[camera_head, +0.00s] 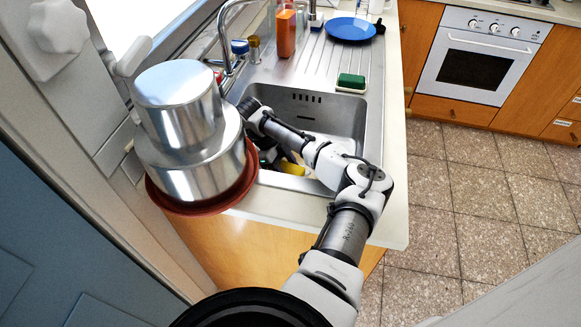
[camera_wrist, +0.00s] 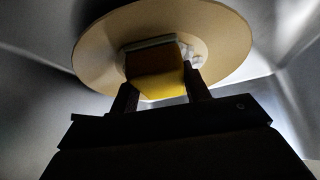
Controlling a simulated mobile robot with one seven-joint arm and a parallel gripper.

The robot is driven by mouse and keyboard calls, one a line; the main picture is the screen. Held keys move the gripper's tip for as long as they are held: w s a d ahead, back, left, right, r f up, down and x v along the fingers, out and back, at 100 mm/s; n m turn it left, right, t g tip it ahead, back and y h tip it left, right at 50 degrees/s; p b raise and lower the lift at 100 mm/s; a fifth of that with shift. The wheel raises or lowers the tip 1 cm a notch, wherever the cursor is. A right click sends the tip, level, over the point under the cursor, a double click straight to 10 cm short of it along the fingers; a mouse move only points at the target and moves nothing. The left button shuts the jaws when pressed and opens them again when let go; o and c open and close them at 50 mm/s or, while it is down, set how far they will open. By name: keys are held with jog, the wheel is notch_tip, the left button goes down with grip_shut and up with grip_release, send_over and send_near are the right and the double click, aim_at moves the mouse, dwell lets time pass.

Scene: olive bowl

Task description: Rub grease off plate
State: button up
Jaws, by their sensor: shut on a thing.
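A beige round plate (camera_wrist: 222,35) fills the upper middle of the wrist view, in the sink. My gripper (camera_wrist: 160,92) is shut on a yellow sponge (camera_wrist: 158,84), which is at the plate's middle and looks pressed to it or very close. A pale patch (camera_wrist: 196,56) shows on the plate beside the sponge; I cannot tell if it is grease. In the head view my arm reaches into the sink (camera_head: 345,112), and a bit of the yellow sponge (camera_head: 292,168) shows low at its left side. The plate is hidden there.
Stacked metal pots (camera_head: 190,130) on a reddish-brown base (camera_head: 215,205) stand left of the sink, close to my arm. The faucet (camera_head: 225,40) rises behind. A green sponge (camera_head: 351,82) lies at the sink's back edge. A blue plate (camera_head: 350,28) and an orange bottle (camera_head: 285,33) stand on the drainboard.

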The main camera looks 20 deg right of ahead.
aim_at(299, 171)
jog(key=shift+s+d+p, duration=0.55)
jog(key=shift+d+p, duration=0.2)
jog(key=shift+p, duration=0.05)
jog(key=shift+s+d+p, duration=0.55)
jog(key=shift+d+p, duration=0.15)
jog(key=shift+p, duration=0.1)
jog(key=shift+p, duration=0.45)
jog(key=shift+w+a, duration=1.15)
jog(key=shift+a, duration=0.3)
jog(key=shift+r, duration=3)
